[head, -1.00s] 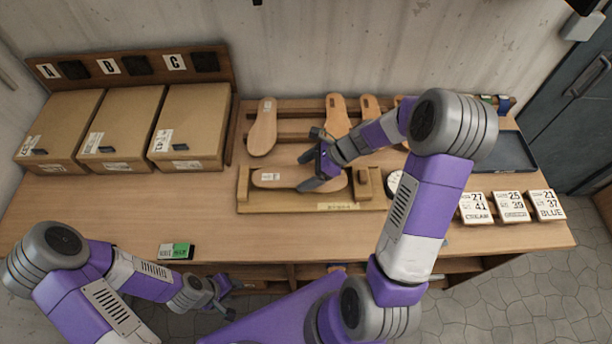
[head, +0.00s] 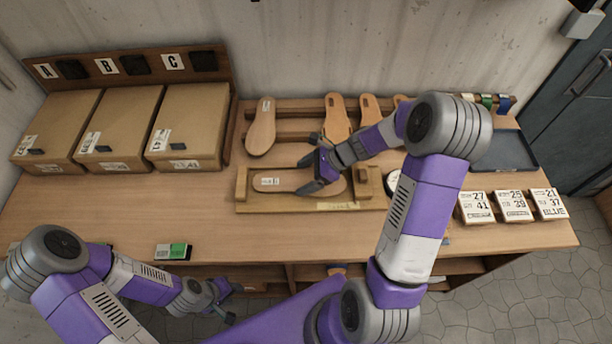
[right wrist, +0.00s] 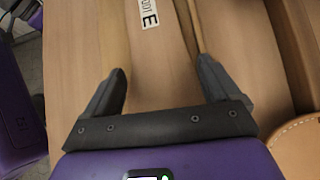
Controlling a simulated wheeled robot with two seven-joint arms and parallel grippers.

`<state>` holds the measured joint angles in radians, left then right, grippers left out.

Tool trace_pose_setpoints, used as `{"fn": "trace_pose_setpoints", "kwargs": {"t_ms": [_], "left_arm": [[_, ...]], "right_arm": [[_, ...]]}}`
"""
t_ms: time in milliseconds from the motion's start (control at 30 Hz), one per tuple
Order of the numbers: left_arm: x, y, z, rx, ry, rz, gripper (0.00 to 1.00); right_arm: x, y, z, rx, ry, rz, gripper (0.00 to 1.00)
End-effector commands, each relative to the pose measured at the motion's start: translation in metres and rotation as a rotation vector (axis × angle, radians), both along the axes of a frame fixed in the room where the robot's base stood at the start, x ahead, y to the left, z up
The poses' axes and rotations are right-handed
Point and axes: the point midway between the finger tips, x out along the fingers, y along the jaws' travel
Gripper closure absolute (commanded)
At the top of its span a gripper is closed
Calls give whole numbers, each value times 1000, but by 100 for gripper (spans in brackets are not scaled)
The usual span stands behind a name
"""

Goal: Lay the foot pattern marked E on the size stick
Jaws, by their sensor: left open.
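The foot pattern marked E (head: 290,181) is a flat tan sole shape with a white label. It lies along the size stick (head: 250,207), a wooden board with upright blocks at its ends. The pattern's "E" label (right wrist: 150,15) shows at the top of the right wrist view. My right gripper (head: 306,172) is over the pattern's middle, hiding part of it. Its fingers (right wrist: 160,68) are apart, with the pattern's surface below and between them; I see no grip. My left gripper (head: 222,302) is open and empty at the table's front edge, far from the pattern.
Three cardboard boxes (head: 120,128) stand at the back left. Other soles (head: 261,128) rest on a rack behind the size stick. Price-like cards (head: 512,205) and a dark tray (head: 505,150) are at the right. A green-and-white block (head: 173,251) lies at the front. The left-middle table is clear.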

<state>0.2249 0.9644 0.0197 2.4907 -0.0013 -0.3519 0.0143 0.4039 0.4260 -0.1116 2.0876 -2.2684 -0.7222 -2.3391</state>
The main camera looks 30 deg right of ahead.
Motion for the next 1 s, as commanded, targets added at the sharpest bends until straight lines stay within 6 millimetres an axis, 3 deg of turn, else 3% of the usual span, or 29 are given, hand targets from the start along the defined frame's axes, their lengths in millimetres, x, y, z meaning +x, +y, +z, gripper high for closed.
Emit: {"fn": "trace_pose_setpoints", "kwargs": {"t_ms": [33,467,600,1000], "left_arm": [[0,0,-1,0,0,0,57],[0,0,4,0,0,0,57],[0,0,17,0,0,0,57],[0,0,23,0,0,0,57]], "right_arm": [[-6,0,-11,-2,29,-4,2],[-8,-1,-7,-3,34,-9,0],[-8,-2,6,-3,34,-9,0],[-33,-61,72,-3,18,-7,0]]}}
